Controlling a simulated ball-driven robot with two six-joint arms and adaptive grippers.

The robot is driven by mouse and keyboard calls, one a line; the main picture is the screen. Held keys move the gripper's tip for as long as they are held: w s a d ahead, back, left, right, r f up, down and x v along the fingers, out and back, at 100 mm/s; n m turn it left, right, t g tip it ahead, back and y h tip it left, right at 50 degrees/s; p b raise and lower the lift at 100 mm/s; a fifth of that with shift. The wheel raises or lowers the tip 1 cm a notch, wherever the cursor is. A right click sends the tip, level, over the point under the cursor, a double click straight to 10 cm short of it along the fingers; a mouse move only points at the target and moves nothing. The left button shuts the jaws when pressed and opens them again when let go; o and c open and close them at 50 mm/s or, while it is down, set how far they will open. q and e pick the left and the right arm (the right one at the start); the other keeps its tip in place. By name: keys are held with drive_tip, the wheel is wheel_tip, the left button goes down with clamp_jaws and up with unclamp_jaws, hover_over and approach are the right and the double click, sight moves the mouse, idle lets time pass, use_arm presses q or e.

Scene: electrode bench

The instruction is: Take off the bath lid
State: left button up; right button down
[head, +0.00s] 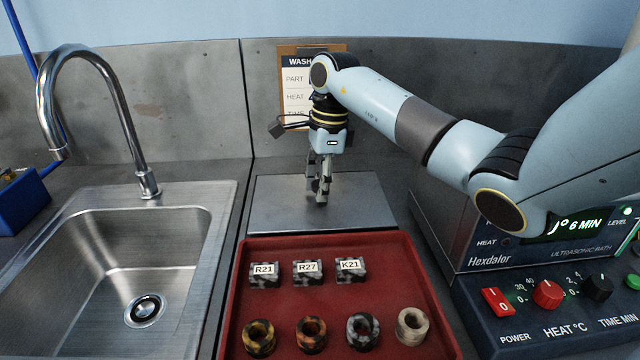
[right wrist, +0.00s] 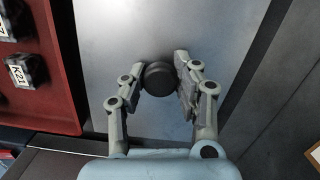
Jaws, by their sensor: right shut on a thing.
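The bath lid (head: 278,205) is a flat grey metal plate with a dark round knob (right wrist: 158,77). It is level behind the red tray, to the left of the ultrasonic bath (head: 470,245). In the right wrist view the lid's bare metal (right wrist: 110,40) fills the middle. My right gripper (head: 319,190) points straight down over the lid and is shut on its knob. I cannot tell whether the lid rests on the bench or hangs just above it. The bath's top opening is hidden behind my right arm. My left gripper is not in view.
A red tray (head: 240,310) holds labelled blocks (head: 307,272) and several rings (head: 311,334) in front of the lid. A sink (head: 70,270) with a tall faucet (head: 120,110) is at left. A clipboard (head: 292,100) leans on the back wall. Bath control knobs (head: 547,294) are at right.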

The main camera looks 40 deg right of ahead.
drive_tip(key=shift+f+b, duration=0.5)
idle(0.4)
drive_tip(key=c, duration=0.9)
unclamp_jaws()
drive_tip(key=shift+o, duration=0.4)
drive_tip(key=o, duration=0.4)
drive_tip(key=shift+r, duration=0.1)
drive_tip(key=shift+r+p, duration=2.05)
drive_tip(key=shift+r, duration=1.4)
drive_tip(key=shift+f, duration=0.15)
